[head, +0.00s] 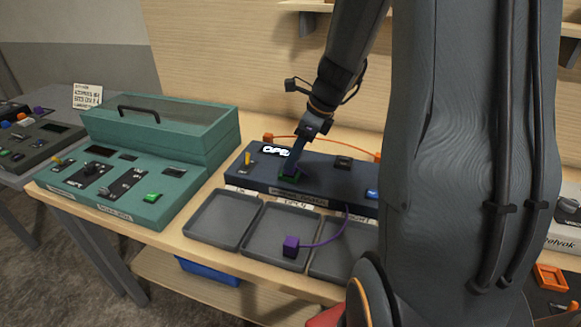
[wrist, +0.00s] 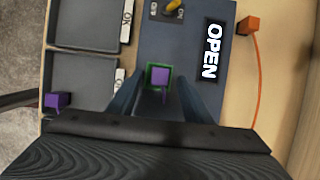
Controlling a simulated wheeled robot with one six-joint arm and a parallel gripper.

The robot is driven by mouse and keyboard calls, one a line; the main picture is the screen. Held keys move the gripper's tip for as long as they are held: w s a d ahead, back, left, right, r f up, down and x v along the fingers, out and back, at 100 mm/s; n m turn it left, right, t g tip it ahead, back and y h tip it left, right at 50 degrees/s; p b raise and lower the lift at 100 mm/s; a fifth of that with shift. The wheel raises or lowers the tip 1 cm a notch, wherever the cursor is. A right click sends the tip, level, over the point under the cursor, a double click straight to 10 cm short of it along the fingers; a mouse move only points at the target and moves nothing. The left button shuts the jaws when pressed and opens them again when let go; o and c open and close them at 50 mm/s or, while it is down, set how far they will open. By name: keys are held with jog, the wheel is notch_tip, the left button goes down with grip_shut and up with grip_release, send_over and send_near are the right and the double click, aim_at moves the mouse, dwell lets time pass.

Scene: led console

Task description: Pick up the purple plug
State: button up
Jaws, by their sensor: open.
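A purple plug (head: 291,245) sits in the middle grey tray, with a purple cable curving from it up to the dark blue console (head: 240,177). In the wrist view this plug (wrist: 58,100) shows at the left. Another purple block (wrist: 159,76) sits inside a green-edged square on the console, between my fingers. My gripper (head: 290,172) is down at that green square; in the wrist view its two fingers (wrist: 160,98) are apart, one on each side of the block. Contact cannot be told. In the head view my gripper mostly hides this block.
Grey trays (head: 224,241) line the table's front edge before the console. A lit OPEN sign (head: 275,151) stands behind my gripper. An orange cable (head: 335,140) runs behind the console from an orange block (wrist: 249,25). A teal console (head: 130,212) stands left.

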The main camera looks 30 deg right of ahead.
jog(key=shift+x, duration=0.95)
jog(key=c, duration=1.1)
notch_tip(320, 180, up, 10)
jog(key=shift+f+b, duration=0.2)
jog(key=shift+b, duration=0.1)
jog(key=shift+c, duration=0.2)
jog(key=shift+s+a, duration=0.1)
